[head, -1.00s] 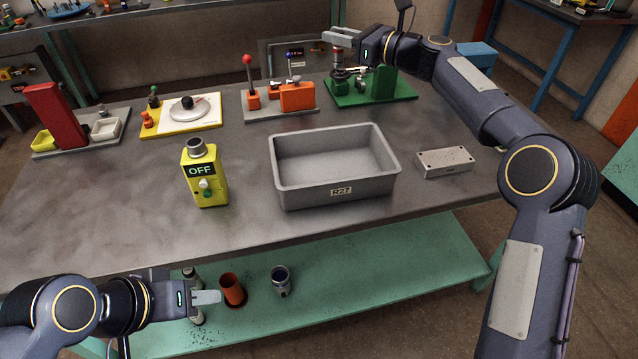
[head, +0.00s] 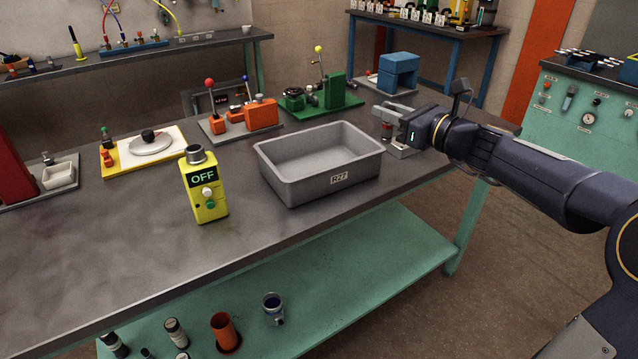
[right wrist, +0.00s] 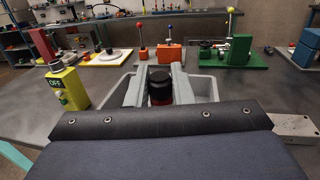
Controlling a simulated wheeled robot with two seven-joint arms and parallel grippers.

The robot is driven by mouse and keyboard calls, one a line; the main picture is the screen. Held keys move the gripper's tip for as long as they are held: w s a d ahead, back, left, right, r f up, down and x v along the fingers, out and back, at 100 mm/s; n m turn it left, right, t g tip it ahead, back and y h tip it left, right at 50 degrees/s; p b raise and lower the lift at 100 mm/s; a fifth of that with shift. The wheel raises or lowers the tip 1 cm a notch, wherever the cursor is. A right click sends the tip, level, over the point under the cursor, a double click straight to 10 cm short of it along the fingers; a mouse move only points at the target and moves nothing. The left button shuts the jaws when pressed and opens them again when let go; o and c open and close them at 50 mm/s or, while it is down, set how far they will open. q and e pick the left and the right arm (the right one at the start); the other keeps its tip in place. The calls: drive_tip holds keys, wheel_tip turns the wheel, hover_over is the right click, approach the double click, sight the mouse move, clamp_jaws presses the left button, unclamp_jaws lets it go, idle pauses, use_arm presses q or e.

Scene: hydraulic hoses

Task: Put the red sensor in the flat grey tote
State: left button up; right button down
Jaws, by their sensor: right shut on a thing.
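The red sensor (head: 387,130), a small dark-topped red cylinder, hangs upright between the fingers of my right gripper (head: 388,112). The gripper is shut on it, just right of the grey tote in the head view. In the right wrist view the sensor (right wrist: 160,88) shows its black top between the two grey fingers, with the tote behind it. My left gripper is out of view.
A yellow OFF box (head: 204,185) stands left of the tote. A grey metal block (head: 402,150) lies right of it, partly behind the sensor. Green (head: 330,103) and orange (head: 240,120) fixtures stand behind. The bench front is clear.

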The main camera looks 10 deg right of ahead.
drive_tip(key=shift+s+d+f, duration=0.3)
drive_tip(key=shift+s, duration=0.05)
drive_tip(key=w+a+f+b, duration=0.1)
drive_tip(key=w+a+f, duration=0.2)
drive_tip(key=w+f, duration=0.3)
drive_tip(key=w+a+f+b, duration=0.1)
drive_tip(key=w+a+f, duration=0.2)
drive_tip(key=w+f, duration=0.2)
drive_tip(key=shift+w+a+f+b, duration=0.3)
drive_tip(key=shift+w+f+b, duration=0.1)
drive_tip(key=shift+f, duration=0.55)
drive_tip(key=shift+f+b, duration=0.6)
drive_tip(key=shift+b, duration=0.1)
drive_tip(key=c, duration=1.3)
unclamp_jaws()
